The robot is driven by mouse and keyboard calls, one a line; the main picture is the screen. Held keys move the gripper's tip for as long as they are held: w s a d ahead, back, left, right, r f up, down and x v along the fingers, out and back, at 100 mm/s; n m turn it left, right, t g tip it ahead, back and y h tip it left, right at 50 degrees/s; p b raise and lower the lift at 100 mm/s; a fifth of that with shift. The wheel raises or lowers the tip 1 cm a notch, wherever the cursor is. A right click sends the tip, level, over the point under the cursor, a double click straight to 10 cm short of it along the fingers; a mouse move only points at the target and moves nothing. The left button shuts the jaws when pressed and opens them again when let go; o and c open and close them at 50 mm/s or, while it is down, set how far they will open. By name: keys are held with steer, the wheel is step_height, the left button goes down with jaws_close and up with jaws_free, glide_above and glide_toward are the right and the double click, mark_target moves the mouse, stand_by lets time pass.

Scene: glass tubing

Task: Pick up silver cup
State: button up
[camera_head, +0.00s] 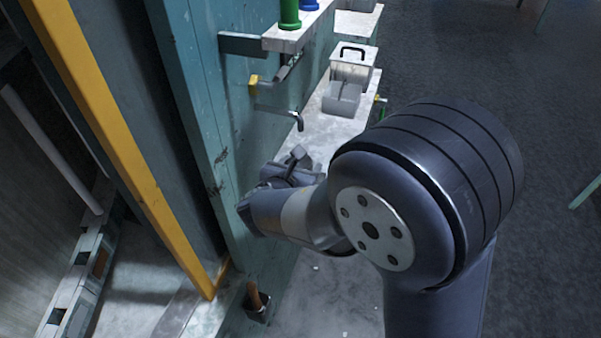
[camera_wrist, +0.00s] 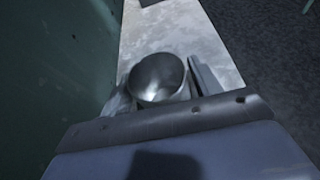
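The silver cup (camera_wrist: 158,80) is in the wrist view, with its round open mouth facing the camera. It is between the two fingers of my gripper (camera_wrist: 160,84), with one finger close on its left and the other close on its right. I cannot tell whether the fingers touch the cup or stand just apart from it. In the head view my gripper (camera_head: 298,160) is low over the pale counter by the teal wall. I cannot make out the cup there.
The teal wall (camera_head: 205,100) runs close along the left of my gripper. A tap (camera_head: 298,118) juts from it. A clear-and-grey container (camera_head: 345,92) stands farther along the counter (camera_head: 325,140). A green bottle-like object (camera_head: 290,15) is on a shelf above. Open floor lies to the right.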

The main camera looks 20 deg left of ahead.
steer(key=c, duration=0.8)
steer(key=shift+r, duration=0.15)
